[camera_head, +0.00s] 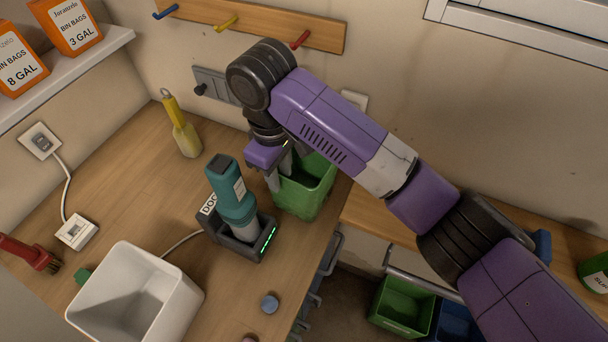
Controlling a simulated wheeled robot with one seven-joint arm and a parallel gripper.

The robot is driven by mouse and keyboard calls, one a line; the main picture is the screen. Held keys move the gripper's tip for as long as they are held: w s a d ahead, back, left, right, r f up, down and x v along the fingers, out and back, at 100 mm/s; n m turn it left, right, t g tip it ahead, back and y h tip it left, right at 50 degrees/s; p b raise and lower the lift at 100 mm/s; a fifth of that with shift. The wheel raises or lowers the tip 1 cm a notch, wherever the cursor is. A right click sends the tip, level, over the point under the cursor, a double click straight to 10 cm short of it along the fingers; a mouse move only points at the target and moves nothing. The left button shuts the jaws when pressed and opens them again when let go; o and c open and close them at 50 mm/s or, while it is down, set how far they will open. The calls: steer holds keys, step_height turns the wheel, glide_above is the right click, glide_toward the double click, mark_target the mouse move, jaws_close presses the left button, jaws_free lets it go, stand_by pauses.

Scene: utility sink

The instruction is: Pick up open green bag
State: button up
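The open green bag (308,192) stands upright on the wooden counter, near its right edge and behind the teal handheld tool. Its mouth faces up, and part of its back rim is hidden by my arm. My gripper (279,172) points down at the bag's left rim. Its two fingers show apart, one at the outer left side and one close to the rim or just inside it. I cannot tell whether either finger touches the bag.
A teal handheld tool (231,190) stands in a dark dock (240,240) just left of the bag. A white bin (135,298), a yellow bottle (186,138) and a blue-grey disc (269,304) are on the counter (140,205). A green crate (402,306) sits lower right.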

steer(key=p, duration=0.2)
glide_above(285, 203)
steer(key=shift+f, duration=2.9)
steer(key=shift+c, duration=0.4)
jaws_close()
